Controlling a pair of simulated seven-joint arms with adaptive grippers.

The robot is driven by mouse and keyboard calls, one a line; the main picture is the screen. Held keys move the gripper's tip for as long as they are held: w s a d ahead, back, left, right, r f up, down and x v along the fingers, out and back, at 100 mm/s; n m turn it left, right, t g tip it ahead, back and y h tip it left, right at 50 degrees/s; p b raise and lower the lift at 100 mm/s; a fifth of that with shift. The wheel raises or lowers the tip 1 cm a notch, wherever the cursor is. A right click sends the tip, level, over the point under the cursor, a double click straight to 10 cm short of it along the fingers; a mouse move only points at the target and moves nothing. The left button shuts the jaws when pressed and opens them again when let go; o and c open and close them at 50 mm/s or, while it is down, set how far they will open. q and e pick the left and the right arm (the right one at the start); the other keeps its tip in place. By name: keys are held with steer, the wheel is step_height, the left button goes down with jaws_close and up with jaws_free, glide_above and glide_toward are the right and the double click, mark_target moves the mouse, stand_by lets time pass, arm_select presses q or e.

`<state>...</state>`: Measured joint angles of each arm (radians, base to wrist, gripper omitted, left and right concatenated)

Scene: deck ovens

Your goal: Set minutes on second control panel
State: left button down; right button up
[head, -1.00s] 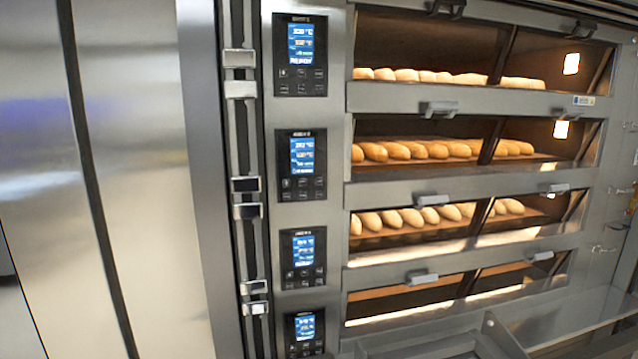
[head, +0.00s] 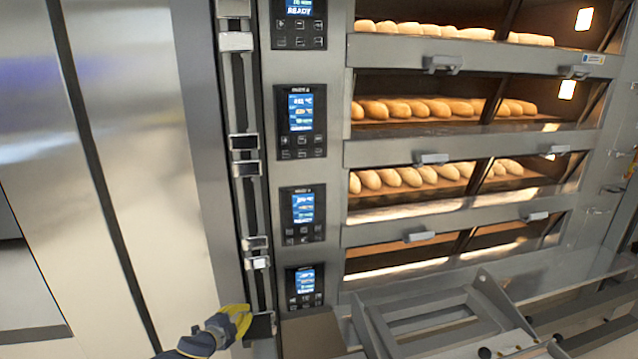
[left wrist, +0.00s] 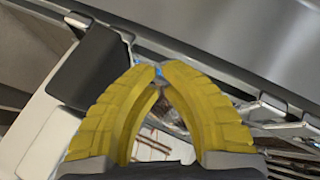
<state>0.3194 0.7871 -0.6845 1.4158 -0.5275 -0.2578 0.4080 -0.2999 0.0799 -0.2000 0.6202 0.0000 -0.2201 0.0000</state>
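A column of black control panels with blue lit screens runs down the left side of the oven in the head view. The second panel from the top (head: 301,121) shows lines of digits over small dark buttons; the digits are too small to read surely. The top panel (head: 299,24), third panel (head: 303,214) and bottom panel (head: 304,287) look alike. My left gripper (head: 240,317), with yellow fingers, is low at the left, below and left of the bottom panel and apart from the second. In the left wrist view its fingertips (left wrist: 160,70) meet, with nothing held. My right gripper is out of view.
Oven decks with bread loaves (head: 420,108) lie right of the panels, with protruding door handles (head: 431,159). A vertical rail with black and silver blocks (head: 245,142) stands just left of the panels. A grey metal frame (head: 440,315) juts out at the lower right.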

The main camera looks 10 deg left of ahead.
mark_target(318, 138)
arm_select(q)
steer(key=w+d+r+m+t+h, duration=0.15)
steer(key=w+d+r, duration=0.25)
steer(key=d+r, duration=0.45)
steer(key=w+d+r+m+t+h, duration=0.15)
steer(key=w+d+r, duration=0.25)
steer(key=d+r, duration=0.45)
steer(key=w+d+r+n, duration=0.2)
steer(key=d+r+n, duration=0.1)
steer(key=r, duration=0.9)
steer(key=w+d+r+n+t+y, duration=0.1)
steer(key=d+r+n, duration=0.1)
steer(key=r, duration=1)
steer(key=w+d+r+n, duration=0.2)
steer(key=d+r+n, duration=0.1)
steer(key=r, duration=0.9)
steer(key=shift+w+d+r+n+t+y, duration=0.15)
steer(key=shift+w+d+n+t+y, duration=0.2)
steer(key=shift+d, duration=0.35)
steer(key=shift+w+a, duration=0.65)
steer(key=shift+w, duration=0.65)
steer(key=shift+w+a, duration=0.7)
steer(key=shift+w, duration=0.55)
steer(key=shift+w+a, duration=0.65)
steer(key=shift+w, duration=0.65)
